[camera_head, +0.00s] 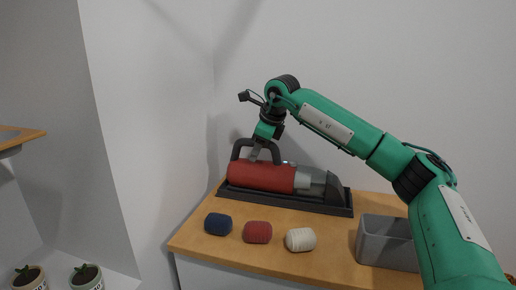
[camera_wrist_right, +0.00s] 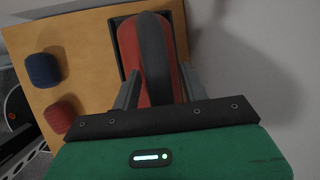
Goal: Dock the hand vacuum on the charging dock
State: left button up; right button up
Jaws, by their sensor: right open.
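The red hand vacuum (camera_head: 262,176) has a dark arched handle and a grey and dark nose pointing right. It lies lengthwise in the long black charging dock (camera_head: 285,200) at the back of the wooden top; whether it is fully seated I cannot tell. My right gripper (camera_head: 264,152) comes down from above at the handle. In the right wrist view its open fingers (camera_wrist_right: 160,88) stand on either side of the dark handle (camera_wrist_right: 155,55), with the red body below. My left gripper is not in view.
A blue (camera_head: 218,223), a red (camera_head: 257,232) and a cream (camera_head: 300,239) rounded item lie in front of the dock. A grey bin (camera_head: 387,243) stands at the right. Walls close off the back and left. Potted plants (camera_head: 87,277) sit low at left.

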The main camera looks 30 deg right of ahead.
jog(key=shift+r, duration=0.1)
jog(key=shift+r, duration=0.35)
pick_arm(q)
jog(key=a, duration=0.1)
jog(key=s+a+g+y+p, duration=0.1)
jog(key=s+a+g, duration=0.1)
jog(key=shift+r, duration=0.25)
pick_arm(e)
jog(key=v, duration=1.1)
jog(key=shift+s, duration=0.2)
jog(key=shift+d+r, duration=0.1)
